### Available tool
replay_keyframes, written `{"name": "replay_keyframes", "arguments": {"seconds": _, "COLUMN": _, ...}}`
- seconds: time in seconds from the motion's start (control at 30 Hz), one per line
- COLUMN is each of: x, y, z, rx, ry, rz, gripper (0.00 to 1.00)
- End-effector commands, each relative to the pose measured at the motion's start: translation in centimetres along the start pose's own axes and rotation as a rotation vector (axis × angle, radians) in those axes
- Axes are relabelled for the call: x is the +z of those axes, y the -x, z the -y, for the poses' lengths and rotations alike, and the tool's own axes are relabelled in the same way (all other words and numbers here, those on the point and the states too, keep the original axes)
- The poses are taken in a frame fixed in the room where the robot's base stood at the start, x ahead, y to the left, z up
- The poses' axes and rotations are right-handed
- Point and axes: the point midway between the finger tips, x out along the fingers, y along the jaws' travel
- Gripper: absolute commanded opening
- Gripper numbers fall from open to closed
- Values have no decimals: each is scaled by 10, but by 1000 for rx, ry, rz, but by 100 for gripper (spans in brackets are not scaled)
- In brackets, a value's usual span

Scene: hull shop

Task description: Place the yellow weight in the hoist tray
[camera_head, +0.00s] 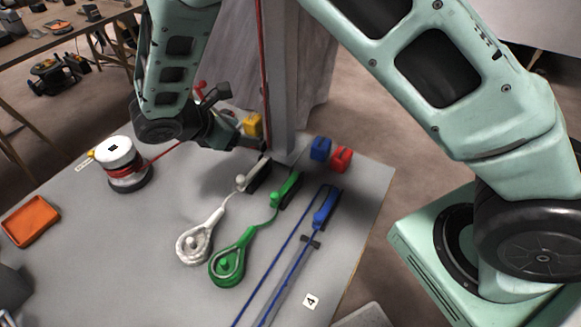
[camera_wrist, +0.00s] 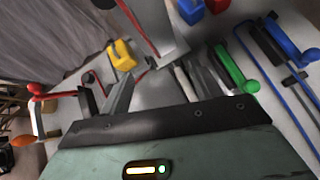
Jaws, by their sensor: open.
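The yellow weight (camera_head: 252,124) stands by the foot of the grey post, just beyond my gripper (camera_head: 244,136). In the wrist view the yellow weight (camera_wrist: 121,54) is ahead and left of centre. My gripper is open with nothing between its fingers, and the weight is outside them. An orange tray (camera_head: 31,221) lies at the left edge of the bench; I cannot tell whether it is the hoist tray.
A grey post (camera_head: 281,80) rises close by my gripper. Blue (camera_head: 320,149) and red (camera_head: 341,158) blocks stand right of it. White, green and blue cleats with ropes occupy the bench middle. A white drum (camera_head: 118,154) with red rope stands left. A red-knobbed lever (camera_wrist: 38,89) is near my gripper.

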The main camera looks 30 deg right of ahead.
Motion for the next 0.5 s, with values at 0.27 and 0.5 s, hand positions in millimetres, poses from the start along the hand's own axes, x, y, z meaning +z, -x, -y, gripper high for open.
{"name": "replay_keyframes", "arguments": {"seconds": 0.27, "x": 39, "y": 78, "z": 114, "rx": -268, "ry": -409, "rz": -389, "gripper": 64}}
{"name": "replay_keyframes", "arguments": {"seconds": 0.5, "x": 58, "y": 128, "z": 204, "rx": -471, "ry": -785, "rz": -617, "gripper": 64}}
